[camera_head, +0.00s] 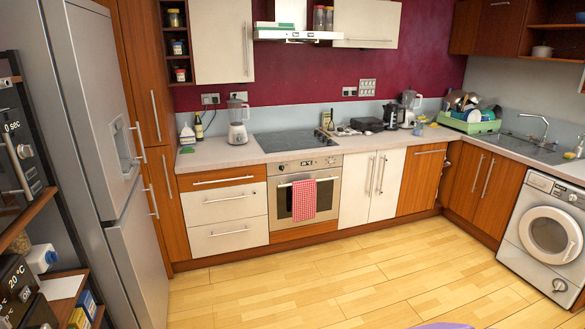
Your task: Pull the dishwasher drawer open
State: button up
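No front is marked as a dishwasher, and I cannot tell which one is the dishwasher drawer. A wooden front panel (421,183) with a horizontal handle near its top sits between the white double doors and the right corner; it is shut. Left of the oven is a shut drawer stack: a wooden top drawer (215,179) above a white middle drawer (226,204) and a white bottom drawer (228,236), each with a horizontal bar handle. My gripper is not in view.
The wooden floor (330,275) before the cabinets is clear. A grey fridge (95,120) and dark shelves stand at left. The oven (303,190) has a red towel (304,199) on its handle. A washing machine (545,230) stands at right. A purple patch (445,326) shows at the bottom edge.

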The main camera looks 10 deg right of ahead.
aim_at(423, 163)
jog(key=i+z, duration=0.25)
jog(key=i, duration=0.4)
jog(key=i+z, duration=0.25)
jog(key=i, duration=0.4)
jog(key=i+j+z, duration=0.3)
jog(key=i, duration=0.3)
jog(key=i+l+z, duration=0.1)
jog(key=i+z, duration=0.15)
jog(key=i, duration=1)
jog(key=i+j+z, duration=0.25)
jog(key=i, duration=0.95)
jog(key=i+l, duration=0.15)
jog(key=i, duration=0.75)
jog(key=i+l+z, duration=0.15)
jog(key=i, duration=0.75)
